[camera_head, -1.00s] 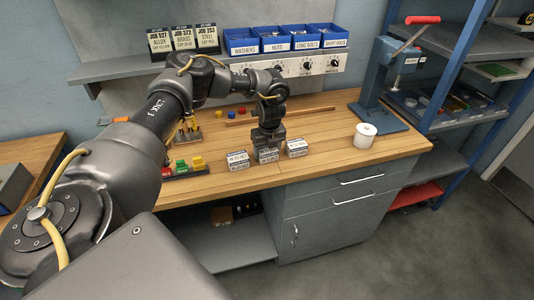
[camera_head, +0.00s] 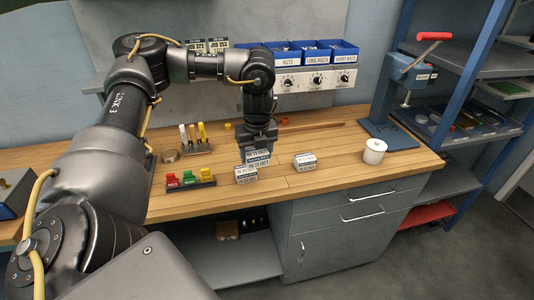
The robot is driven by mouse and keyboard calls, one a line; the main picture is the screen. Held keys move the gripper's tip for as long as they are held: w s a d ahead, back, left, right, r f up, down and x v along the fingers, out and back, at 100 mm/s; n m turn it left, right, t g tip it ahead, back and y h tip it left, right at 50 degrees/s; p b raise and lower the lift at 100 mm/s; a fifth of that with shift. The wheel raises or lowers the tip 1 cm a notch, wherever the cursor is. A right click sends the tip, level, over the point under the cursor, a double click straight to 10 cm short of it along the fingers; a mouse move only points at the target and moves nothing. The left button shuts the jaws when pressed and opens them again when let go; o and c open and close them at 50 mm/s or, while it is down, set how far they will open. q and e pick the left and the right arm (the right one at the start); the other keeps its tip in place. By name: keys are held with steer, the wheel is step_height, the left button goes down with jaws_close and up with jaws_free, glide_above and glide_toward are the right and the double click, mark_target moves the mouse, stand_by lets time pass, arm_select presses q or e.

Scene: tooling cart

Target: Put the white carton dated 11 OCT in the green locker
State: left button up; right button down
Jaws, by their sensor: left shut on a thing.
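My left gripper (camera_head: 257,146) is shut on a white carton (camera_head: 258,158) with dark printing and holds it a little above the wooden bench. A second white carton (camera_head: 246,175) stands on the bench just below and left of it, partly overlapped by it in the picture. A third white carton (camera_head: 304,162) stands on the bench to the right. The printed dates are too small to read for certain. No green locker shows in the head view. My right gripper is not in view.
A white lidded pot (camera_head: 374,151) and a blue press with a red handle (camera_head: 433,36) stand at the bench's right. A rack of coloured blocks (camera_head: 190,179) lies left of the cartons. Blue bins (camera_head: 288,53) line the back shelf. The front middle of the bench (camera_head: 320,182) is clear.

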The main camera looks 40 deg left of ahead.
mark_target(248, 157)
arm_select(q)
steer(key=shift+s+d+r, duration=0.1)
steer(key=shift+s+r, duration=0.2)
steer(key=shift+s, duration=0.3)
steer(key=shift+s+r, duration=0.25)
steer(key=shift+s, duration=0.4)
steer(key=shift+s+d+r, duration=0.1)
steer(key=shift+s+r, duration=0.2)
steer(key=shift+s, duration=0.3)
steer(key=d+n, duration=0.1)
steer(key=n, duration=0.3)
steer(key=d+r+n+g, duration=0.1)
steer(key=n, duration=0.3)
steer(key=d+n, duration=0.2)
steer(key=n, duration=0.2)
steer(key=shift+s+r+n+g, duration=0.2)
steer(key=shift+r+n+g, duration=0.1)
steer(key=shift+g, duration=0.1)
steer(key=d+r+n, duration=0.2)
steer(key=d+n, duration=0.2)
steer(key=d, duration=0.5)
steer(key=w+d+r+n+h, duration=0.1)
steer(key=d+r+n, duration=0.2)
steer(key=d, duration=0.6)
steer(key=shift+w+d+r+n+g, duration=0.2)
steer(key=shift+w+r+n+g, duration=0.1)
steer(key=shift+n+g, duration=0.1)
steer(key=shift+f, duration=0.1)
